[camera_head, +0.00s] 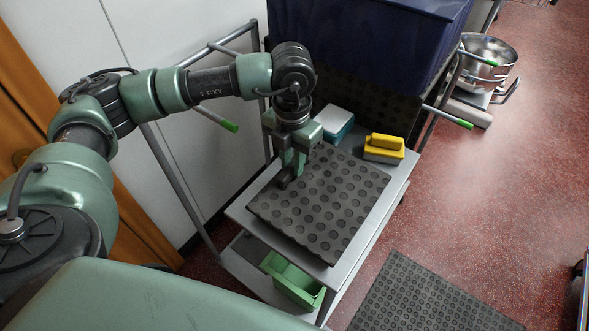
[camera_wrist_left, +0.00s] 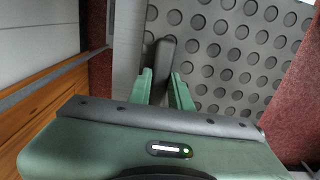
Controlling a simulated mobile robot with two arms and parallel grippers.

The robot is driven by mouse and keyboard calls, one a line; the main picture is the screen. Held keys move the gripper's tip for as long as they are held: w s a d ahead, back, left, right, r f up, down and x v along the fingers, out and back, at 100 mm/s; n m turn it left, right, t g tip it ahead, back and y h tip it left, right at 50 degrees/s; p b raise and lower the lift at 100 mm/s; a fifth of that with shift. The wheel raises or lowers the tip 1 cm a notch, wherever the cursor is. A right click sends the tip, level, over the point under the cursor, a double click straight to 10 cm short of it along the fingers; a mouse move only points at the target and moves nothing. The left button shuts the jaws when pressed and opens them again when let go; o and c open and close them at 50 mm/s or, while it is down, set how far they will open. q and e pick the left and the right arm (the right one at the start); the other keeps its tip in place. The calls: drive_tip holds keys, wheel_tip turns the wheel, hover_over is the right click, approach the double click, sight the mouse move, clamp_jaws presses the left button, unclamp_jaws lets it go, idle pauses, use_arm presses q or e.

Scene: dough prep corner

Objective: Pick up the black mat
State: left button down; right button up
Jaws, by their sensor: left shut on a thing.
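The black mat (camera_head: 335,207), dark with raised round studs, lies over the top shelf of a grey cart. It also shows in the wrist view (camera_wrist_left: 235,60), beyond the fingers. In the wrist view the dark fingertips (camera_wrist_left: 157,62) are close together at the mat's border. The exact pinch is partly hidden by the fingers. My right gripper is in neither view.
On the cart's top (camera_head: 397,185), a blue-and-white block (camera_head: 334,122) and a yellow-and-white block (camera_head: 384,147) stand behind the mat. A large blue bin (camera_head: 365,40) is at the back. A green tray (camera_head: 292,280) sits below. Another studded mat (camera_head: 425,300) lies on the red floor.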

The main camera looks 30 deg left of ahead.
use_arm(q)
wheel_tip(320, 180, up, 18)
drive_tip(key=b, duration=0.1)
drive_tip(key=shift+f+b, duration=0.25)
drive_tip(key=shift+b, duration=0.15)
wheel_tip(320, 180, up, 5)
drive_tip(key=p, duration=0.4)
drive_tip(key=shift+p, duration=0.35)
